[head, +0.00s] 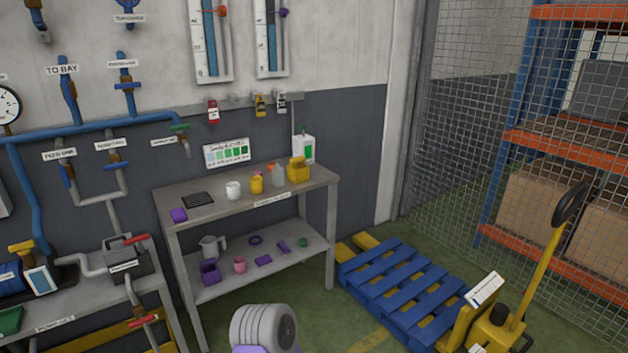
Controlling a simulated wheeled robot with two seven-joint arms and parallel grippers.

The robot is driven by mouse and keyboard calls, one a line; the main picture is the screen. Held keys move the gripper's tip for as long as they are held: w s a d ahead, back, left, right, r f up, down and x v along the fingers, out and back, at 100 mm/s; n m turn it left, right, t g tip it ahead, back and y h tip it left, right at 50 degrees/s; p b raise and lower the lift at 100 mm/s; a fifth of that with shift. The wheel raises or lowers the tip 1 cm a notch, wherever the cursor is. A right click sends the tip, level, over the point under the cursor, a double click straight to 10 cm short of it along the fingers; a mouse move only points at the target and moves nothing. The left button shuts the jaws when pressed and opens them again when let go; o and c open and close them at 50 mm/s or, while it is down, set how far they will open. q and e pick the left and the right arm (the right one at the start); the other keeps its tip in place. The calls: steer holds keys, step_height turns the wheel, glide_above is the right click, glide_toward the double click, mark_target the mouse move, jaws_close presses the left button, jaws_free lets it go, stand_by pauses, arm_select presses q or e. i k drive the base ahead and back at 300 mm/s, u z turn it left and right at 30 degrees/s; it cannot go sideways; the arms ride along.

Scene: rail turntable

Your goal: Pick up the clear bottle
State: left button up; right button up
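The clear bottle (277,177) stands upright on the top of the grey workbench (220,202), toward its right end. It looks small and greyish, with an orange top. A yellow container (256,184) stands close on its left and a larger yellow container (299,171) close on its right. I cannot tell whether they touch it.
A white cup (233,190), a purple block (179,215) and a white-green canister (304,148) share the benchtop. A jug (213,247) and purple items are on the lower shelf. A blue pallet (405,290) and yellow pallet truck (495,330) occupy the floor at right.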

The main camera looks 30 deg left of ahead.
mark_target(277, 171)
steer(key=z, duration=0.1)
steer(key=i, duration=1.55)
steer(key=u, duration=0.8)
steer(key=i, duration=1.35)
steer(key=u, duration=1.25)
